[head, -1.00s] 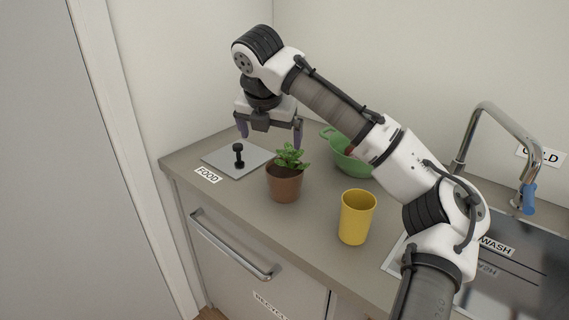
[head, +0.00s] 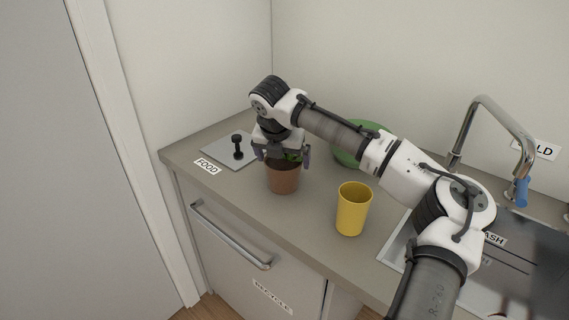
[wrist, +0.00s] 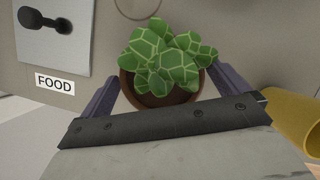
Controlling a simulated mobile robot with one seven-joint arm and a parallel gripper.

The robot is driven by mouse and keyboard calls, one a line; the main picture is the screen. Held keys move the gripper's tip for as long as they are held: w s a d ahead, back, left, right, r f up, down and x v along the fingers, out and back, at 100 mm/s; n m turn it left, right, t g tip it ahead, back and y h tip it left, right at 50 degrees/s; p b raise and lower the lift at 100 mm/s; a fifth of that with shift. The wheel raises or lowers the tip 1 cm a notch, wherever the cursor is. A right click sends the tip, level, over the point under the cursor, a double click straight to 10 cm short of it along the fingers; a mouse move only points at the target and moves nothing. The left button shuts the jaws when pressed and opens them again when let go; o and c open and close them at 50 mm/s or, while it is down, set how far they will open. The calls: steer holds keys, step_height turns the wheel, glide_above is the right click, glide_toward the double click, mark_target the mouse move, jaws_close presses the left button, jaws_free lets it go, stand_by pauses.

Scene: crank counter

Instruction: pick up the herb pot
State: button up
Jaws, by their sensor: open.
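The herb pot (head: 283,180) is a brown pot with a green leafy plant, standing upright on the counter. In the wrist view its plant (wrist: 165,58) sits between the fingers, with the pot's rim (wrist: 128,88) showing around the leaves. My gripper (head: 281,158) is open and lowered over the pot from above, with a finger on either side of the plant. It also shows in the wrist view (wrist: 168,92). Most of the leaves are hidden behind my gripper in the head view. I cannot tell whether the fingers touch the pot.
A yellow cup (head: 353,209) stands right of the pot. A green bowl (head: 350,150) is behind, partly hidden by my arm. A grey plate with a black crank (head: 237,146) lies left, near the FOOD label (head: 206,166). The sink and tap (head: 489,105) are at right.

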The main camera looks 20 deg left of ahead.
steer(key=shift+x, duration=0.8)
steer(key=shift+r, duration=0.1)
steer(key=c, duration=1)
